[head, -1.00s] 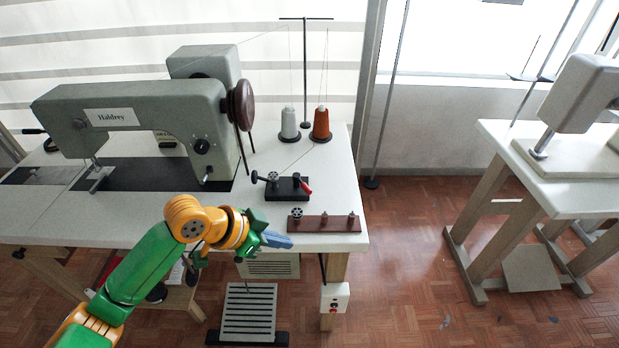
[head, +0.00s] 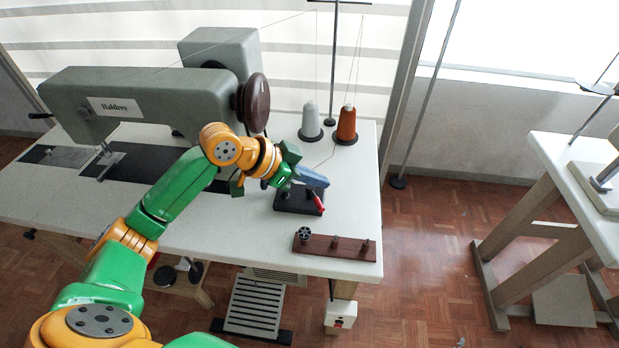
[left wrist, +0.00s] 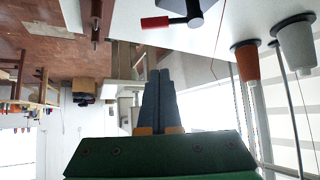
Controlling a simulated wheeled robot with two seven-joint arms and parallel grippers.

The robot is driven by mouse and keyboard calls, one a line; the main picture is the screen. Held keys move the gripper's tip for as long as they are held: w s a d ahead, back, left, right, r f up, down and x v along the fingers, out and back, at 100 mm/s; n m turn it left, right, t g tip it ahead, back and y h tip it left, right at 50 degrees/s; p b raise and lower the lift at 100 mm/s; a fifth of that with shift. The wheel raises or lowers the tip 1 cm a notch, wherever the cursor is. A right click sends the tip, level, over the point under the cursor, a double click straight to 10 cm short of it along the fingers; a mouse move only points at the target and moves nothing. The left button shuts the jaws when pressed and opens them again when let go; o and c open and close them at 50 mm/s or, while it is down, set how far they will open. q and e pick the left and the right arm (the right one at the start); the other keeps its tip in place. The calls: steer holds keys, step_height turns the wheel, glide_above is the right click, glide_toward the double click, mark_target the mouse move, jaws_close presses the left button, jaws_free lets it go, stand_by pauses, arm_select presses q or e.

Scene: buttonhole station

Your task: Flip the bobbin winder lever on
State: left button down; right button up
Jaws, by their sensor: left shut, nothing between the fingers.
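The bobbin winder (head: 290,200) is a small black block on the white table, right of the sewing machine (head: 150,98). Its red-tipped lever (head: 319,203) points to the front right in the head view. In the left wrist view the red lever tip (left wrist: 155,22) shows at the top, apart from my fingers. My left gripper (head: 322,178) is shut and empty, with its blue fingertips above the winder's right part. The gripper and forearm hide part of the winder in the head view. In the left wrist view the closed fingertips (left wrist: 160,75) are in the middle. My right gripper is not in view.
A brown strip with pegs (head: 335,247) and a bobbin (head: 304,233) lies in front of the winder. A grey cone (head: 311,122) and an orange cone (head: 346,126) of thread stand behind it, below a thread stand (head: 334,70).

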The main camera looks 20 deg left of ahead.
mark_target(320, 203)
arm_select(q)
steer(key=f, duration=0.3)
steer(key=d+f+p, duration=0.1)
steer(key=f, duration=0.1)
steer(key=shift+w+f, duration=0.2)
steer(key=shift+w, duration=0.2)
steer(key=shift+s+a+f, duration=0.1)
steer(key=shift+s+a, duration=0.15)
steer(key=shift+s, duration=0.05)
steer(key=shift+w, duration=0.1)
steer(key=shift+d, duration=0.1)
